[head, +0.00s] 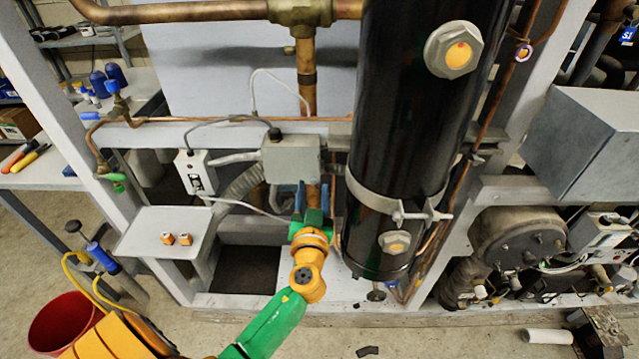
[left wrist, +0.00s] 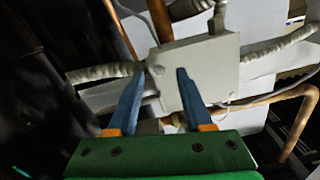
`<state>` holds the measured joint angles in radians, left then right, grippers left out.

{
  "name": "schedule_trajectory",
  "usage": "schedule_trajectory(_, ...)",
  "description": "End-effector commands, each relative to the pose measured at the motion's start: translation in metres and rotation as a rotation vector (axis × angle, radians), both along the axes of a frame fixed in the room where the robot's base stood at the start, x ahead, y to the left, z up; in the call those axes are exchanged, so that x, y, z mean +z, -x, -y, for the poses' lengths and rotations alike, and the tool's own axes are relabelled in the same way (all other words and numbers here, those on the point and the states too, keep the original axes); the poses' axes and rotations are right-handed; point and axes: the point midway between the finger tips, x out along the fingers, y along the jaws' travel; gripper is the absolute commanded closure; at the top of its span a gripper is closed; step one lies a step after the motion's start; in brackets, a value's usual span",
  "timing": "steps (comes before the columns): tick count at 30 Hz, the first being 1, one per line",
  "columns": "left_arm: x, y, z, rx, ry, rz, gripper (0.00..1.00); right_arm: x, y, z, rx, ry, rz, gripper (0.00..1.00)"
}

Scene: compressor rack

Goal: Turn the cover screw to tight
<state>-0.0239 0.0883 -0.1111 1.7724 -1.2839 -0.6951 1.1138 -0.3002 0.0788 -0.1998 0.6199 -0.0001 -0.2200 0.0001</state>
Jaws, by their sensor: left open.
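A grey junction box (head: 292,158) is mounted on the rack, left of the black cylinder, and its pale cover (left wrist: 205,65) fills the middle of the left wrist view. A small round screw head (left wrist: 157,70) appears at the cover's near-left corner; I cannot tell how tight it is. My left gripper (head: 312,190) is just below the box in the head view. In the left wrist view its blue fingers (left wrist: 162,74) are open and empty, with the screw head appearing between the tips. Whether they touch the cover cannot be told. My right gripper is not in view.
The black cylinder (head: 410,110) stands close on the right. Conduits and a copper pipe (head: 306,75) crowd the box. A shelf (head: 165,232) with two small orange-topped parts (head: 176,239) is at left. A red bucket (head: 68,322) stands on the floor.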

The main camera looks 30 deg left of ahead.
Motion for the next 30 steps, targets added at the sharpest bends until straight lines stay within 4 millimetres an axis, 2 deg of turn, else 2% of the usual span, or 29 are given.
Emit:
schedule_trajectory(4,0.0002,-0.0118,-0.0074,0.0,0.0,-0.001,0.49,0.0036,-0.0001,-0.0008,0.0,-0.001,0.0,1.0)
schedule_trajectory(10,-0.0011,-0.0127,-0.008,-0.001,0.001,-0.002,0.49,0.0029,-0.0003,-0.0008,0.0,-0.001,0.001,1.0)
schedule_trajectory(11,-0.0011,-0.0126,-0.008,-0.001,0.001,-0.002,0.52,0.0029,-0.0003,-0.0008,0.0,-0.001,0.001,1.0)
schedule_trajectory(16,-0.0012,-0.0125,-0.0079,-0.001,0.0,-0.002,0.98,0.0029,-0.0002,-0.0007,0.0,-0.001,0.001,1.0)
schedule_trajectory(17,-0.0012,-0.0125,-0.0078,-0.001,0.0,-0.002,1.0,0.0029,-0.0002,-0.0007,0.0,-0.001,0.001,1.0)
schedule_trajectory(30,-0.002,-0.0123,-0.0079,0.0,-0.049,-0.034,1.0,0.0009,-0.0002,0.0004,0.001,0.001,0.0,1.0)
